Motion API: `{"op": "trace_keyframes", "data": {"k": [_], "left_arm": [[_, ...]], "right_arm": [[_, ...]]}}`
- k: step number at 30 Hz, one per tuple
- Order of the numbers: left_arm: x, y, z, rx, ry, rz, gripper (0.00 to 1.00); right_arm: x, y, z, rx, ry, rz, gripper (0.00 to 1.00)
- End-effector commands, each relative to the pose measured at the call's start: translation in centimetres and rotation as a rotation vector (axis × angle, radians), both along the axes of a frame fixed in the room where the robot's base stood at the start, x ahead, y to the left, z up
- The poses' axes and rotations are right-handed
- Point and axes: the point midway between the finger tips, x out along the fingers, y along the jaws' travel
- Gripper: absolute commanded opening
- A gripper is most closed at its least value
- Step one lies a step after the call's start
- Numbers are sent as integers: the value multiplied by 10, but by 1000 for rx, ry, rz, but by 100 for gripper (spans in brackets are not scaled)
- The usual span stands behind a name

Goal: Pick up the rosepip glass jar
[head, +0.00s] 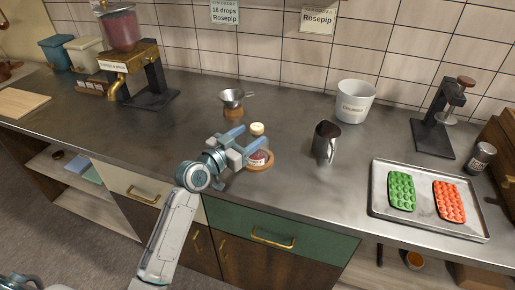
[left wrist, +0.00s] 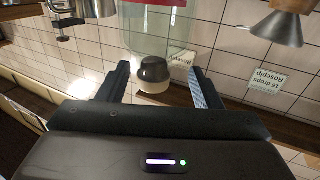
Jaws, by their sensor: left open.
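The rosepip glass jar (head: 260,158) has red contents and a pale stopper (head: 257,128). It stands on a round wooden coaster (head: 268,166) near the counter's front edge. My left gripper (head: 245,139) is open at the jar and hides part of it. In the left wrist view, which is upside down, the jar's clear glass (left wrist: 150,35) and dark-topped stopper (left wrist: 154,72) show between the spread fingers (left wrist: 160,78). I cannot tell whether a finger touches the glass. My right gripper is not in view.
A metal funnel (head: 232,97) stands behind the jar. A dark metal pitcher (head: 325,143) and a white bucket (head: 355,101) stand to its right. A tray (head: 430,228) holds green and red molds. A brass dispenser (head: 128,60) is at back left. The counter left of the jar is clear.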

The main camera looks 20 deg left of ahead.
Motion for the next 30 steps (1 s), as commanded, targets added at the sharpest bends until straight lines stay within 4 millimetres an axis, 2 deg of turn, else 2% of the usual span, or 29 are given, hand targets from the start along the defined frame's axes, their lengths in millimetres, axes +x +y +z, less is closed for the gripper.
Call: {"op": "trace_keyframes", "data": {"k": [6, 10, 20, 28, 29, 30], "left_arm": [[23, -19, 6, -6, 2, 0, 59], [38, -25, 3, -3, 0, 1, 59], [43, -27, 1, 0, 1, 1, 57], [43, -27, 1, -1, 1, 1, 4], [43, -27, 1, -1, 1, 1, 0], [43, -27, 1, -1, 1, 1, 0]], "right_arm": [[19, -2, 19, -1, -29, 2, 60], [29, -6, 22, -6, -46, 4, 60], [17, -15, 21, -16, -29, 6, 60], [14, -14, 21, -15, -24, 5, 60], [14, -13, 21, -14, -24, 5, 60], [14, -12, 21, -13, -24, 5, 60]]}}
